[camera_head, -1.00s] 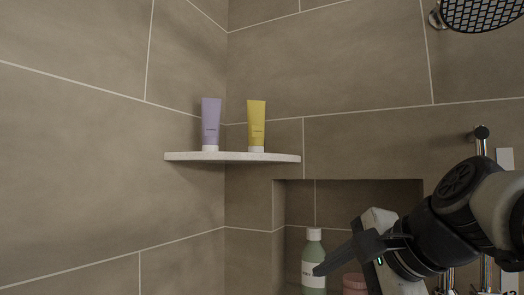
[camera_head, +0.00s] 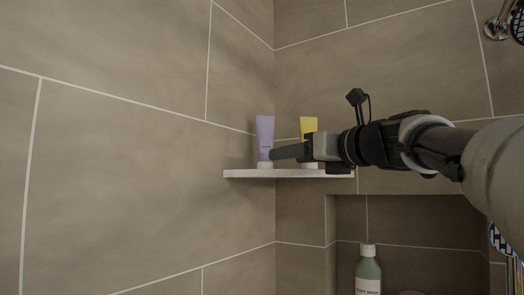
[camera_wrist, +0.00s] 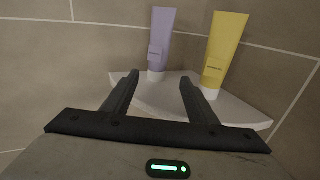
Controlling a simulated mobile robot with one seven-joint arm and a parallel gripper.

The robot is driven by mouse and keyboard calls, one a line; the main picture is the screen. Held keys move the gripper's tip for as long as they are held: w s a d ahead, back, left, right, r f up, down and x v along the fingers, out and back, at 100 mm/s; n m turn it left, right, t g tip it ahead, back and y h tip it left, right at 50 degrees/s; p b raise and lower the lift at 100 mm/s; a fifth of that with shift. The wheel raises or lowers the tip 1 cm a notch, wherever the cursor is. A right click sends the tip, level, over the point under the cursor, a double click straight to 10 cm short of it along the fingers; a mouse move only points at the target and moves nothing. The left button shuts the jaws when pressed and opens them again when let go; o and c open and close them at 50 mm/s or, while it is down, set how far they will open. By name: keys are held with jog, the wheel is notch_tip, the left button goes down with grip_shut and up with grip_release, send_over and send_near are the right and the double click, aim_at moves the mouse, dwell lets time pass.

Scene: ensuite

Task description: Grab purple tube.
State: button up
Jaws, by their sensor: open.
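The purple tube (camera_head: 264,138) stands upright on its white cap on a pale corner shelf (camera_head: 240,173). It also shows in the wrist view (camera_wrist: 161,42), beyond my gripper's fingertips and roughly in line with the gap between them. My gripper (camera_head: 277,154) reaches in from the right at the shelf's height, its tip close to the purple tube's lower part. In the wrist view my gripper (camera_wrist: 159,77) is open, with nothing between its two dark fingers. Whether a finger touches the tube I cannot tell.
A yellow tube (camera_head: 309,126) stands right of the purple one, partly hidden behind my gripper; in the wrist view it (camera_wrist: 226,50) is near the right finger. Tiled walls meet behind the shelf. A green bottle (camera_head: 368,272) stands in the niche below.

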aim_at(265, 143)
jog(key=shift+x, duration=1.1)
jog(key=w+a+p, duration=0.1)
jog(key=w+a+r+p, duration=0.1)
jog(key=w+a, duration=0.1)
jog(key=shift+w+a+r, duration=0.1)
jog(key=shift+w+a, duration=0.05)
jog(key=shift+w, duration=0.4)
jog(key=shift+s, duration=0.15)
jog(key=c, duration=1.1)
jog(key=shift+c, duration=0.8)
jog(key=shift+r, duration=0.15)
